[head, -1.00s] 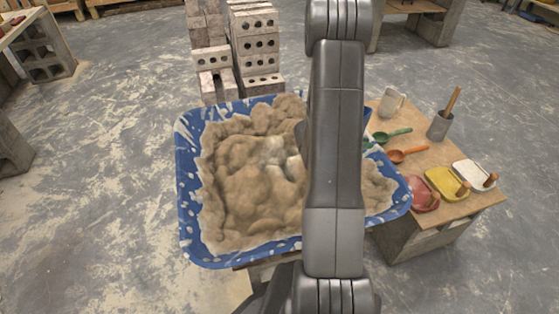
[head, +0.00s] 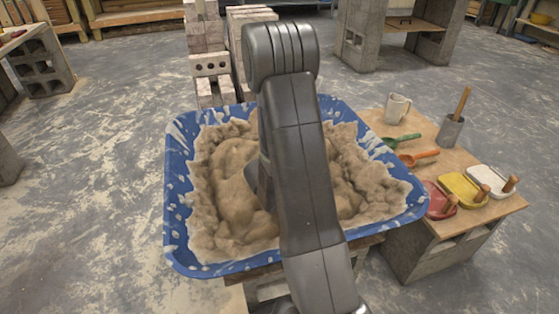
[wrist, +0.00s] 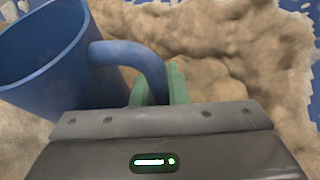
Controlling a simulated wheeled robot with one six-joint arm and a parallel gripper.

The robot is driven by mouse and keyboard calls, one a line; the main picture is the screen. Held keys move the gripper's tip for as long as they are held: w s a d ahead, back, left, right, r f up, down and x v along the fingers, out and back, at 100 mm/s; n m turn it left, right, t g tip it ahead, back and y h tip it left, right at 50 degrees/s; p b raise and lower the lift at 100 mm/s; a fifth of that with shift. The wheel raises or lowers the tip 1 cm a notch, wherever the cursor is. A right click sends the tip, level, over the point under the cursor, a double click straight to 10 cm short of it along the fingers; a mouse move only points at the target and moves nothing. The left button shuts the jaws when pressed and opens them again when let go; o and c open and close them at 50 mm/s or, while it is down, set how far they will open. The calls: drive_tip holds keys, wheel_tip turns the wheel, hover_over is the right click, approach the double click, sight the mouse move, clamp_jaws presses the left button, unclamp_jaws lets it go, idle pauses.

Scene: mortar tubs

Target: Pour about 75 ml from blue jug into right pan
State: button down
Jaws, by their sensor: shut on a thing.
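The blue jug (wrist: 45,55) fills the upper left of the wrist view, its open mouth toward the top left. My gripper (wrist: 158,82) has its green fingers closed on the jug's handle (wrist: 130,55). I cannot tell what is in the jug. In the head view my arm hides the gripper and the jug. The rightmost pan is white (head: 486,177), on the wooden table at the right, with a wooden-handled tool at it. A yellow pan (head: 458,189) and a red pan (head: 434,203) stand to its left.
A large blue tub (head: 180,235) full of lumpy mortar (head: 235,190) lies under my arm. The table (head: 385,125) also bears a pale mug (head: 397,107), a green spoon (head: 402,140), an orange spoon (head: 420,157) and a grey pot (head: 450,130). Stacked blocks (head: 210,67) stand behind the tub.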

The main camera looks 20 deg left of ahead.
drive_tip(key=s+a+f+n+y+b, duration=0.1)
drive_tip(key=s+a, duration=0.2)
drive_tip(key=s+a+f+n+t+y+b, duration=0.1)
drive_tip(key=s+a+f+b, duration=0.1)
drive_tip(key=s+a, duration=0.1)
drive_tip(key=s+a+f+n+y+b, duration=0.1)
drive_tip(key=s+a+f+b, duration=0.1)
drive_tip(key=a, duration=0.3)
drive_tip(key=shift+s+a+f+n+t+y, duration=0.1)
drive_tip(key=shift+s+f+n+t+y, duration=0.1)
drive_tip(key=shift+s, duration=0.1)
drive_tip(key=shift+s+a+f+n+t+y, duration=0.1)
drive_tip(key=shift+s+t, duration=0.1)
drive_tip(key=shift+s, duration=0.1)
drive_tip(key=shift+s+a, duration=0.3)
drive_tip(key=shift+s, duration=0.1)
drive_tip(key=shift+w+d+r+y, duration=0.1)
drive_tip(key=shift+w+r+y, duration=0.05)
drive_tip(key=shift+y, duration=0.15)
drive_tip(key=r+g+y+p, duration=0.1)
drive_tip(key=g+p, duration=0.1)
drive_tip(key=p, duration=0.1)
drive_tip(key=w+r+g+y+p, duration=0.1)
drive_tip(key=g+p, duration=0.2)
drive_tip(key=p, duration=0.1)
drive_tip(key=w+d+r+g+y+p, duration=0.1)
drive_tip(key=r+g+p, duration=0.1)
drive_tip(key=p, duration=0.1)
drive_tip(key=shift+m+g+p, duration=0.4)
